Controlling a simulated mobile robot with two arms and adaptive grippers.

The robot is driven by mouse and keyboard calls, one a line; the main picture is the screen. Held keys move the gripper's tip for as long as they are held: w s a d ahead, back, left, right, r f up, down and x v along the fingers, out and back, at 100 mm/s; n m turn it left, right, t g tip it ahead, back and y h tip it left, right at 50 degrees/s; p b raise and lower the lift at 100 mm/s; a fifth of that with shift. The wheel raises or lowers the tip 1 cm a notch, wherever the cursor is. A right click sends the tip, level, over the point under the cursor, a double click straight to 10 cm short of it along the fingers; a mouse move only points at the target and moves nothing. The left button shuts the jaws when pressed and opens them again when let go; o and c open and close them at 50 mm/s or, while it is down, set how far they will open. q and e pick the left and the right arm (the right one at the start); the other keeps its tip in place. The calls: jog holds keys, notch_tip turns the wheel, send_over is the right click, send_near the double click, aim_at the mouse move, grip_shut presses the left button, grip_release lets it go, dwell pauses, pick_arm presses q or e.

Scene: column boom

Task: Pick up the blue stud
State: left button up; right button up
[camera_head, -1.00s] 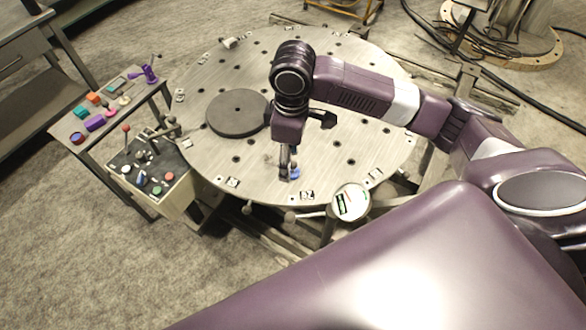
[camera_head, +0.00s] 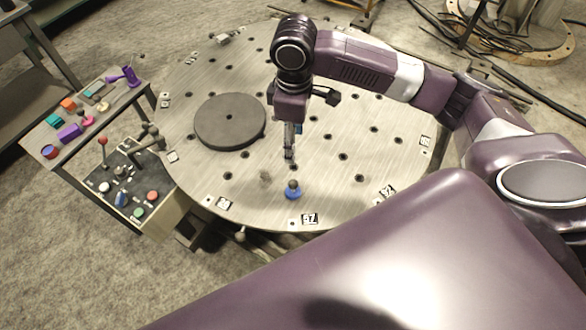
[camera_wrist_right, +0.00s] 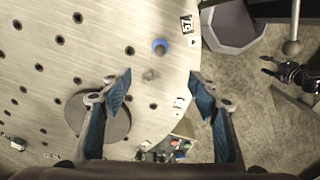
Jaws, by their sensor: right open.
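The blue stud (camera_head: 293,190) stands on the round metal table (camera_head: 370,185), near its front edge, with a dark knob on top. In the right wrist view the blue stud (camera_wrist_right: 160,46) shows beyond the fingertips, above the middle of the picture. My right gripper (camera_head: 289,155) is above the table, apart from the stud and farther back than it in the head view. In the right wrist view the right gripper (camera_wrist_right: 160,78) has its fingers spread wide with nothing between them.
A dark round disc (camera_head: 230,121) lies on the table. A small tan piece (camera_head: 264,177) is left of the stud. A side bench (camera_head: 60,165) with several coloured objects and a control box (camera_head: 150,205) with levers stand at left. Several holes dot the tabletop.

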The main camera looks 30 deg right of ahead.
jog(key=b, duration=0.3)
send_over(294, 187)
jog(key=w, duration=0.2)
notch_tip(294, 187, down, 4)
jog(key=f+b, duration=1)
jog(key=shift+s+d+f+b, duration=0.15)
jog(key=shift+d+f+b, duration=0.15)
jog(key=shift+d+f, duration=0.1)
jog(key=shift+f, duration=0.75)
jog(key=f, duration=0.6)
jog(key=shift+s+a+f, duration=0.15)
jog(key=shift+s+f, duration=0.05)
jog(key=shift+f, duration=0.15)
jog(key=shift+s, duration=0.1)
grip_shut()
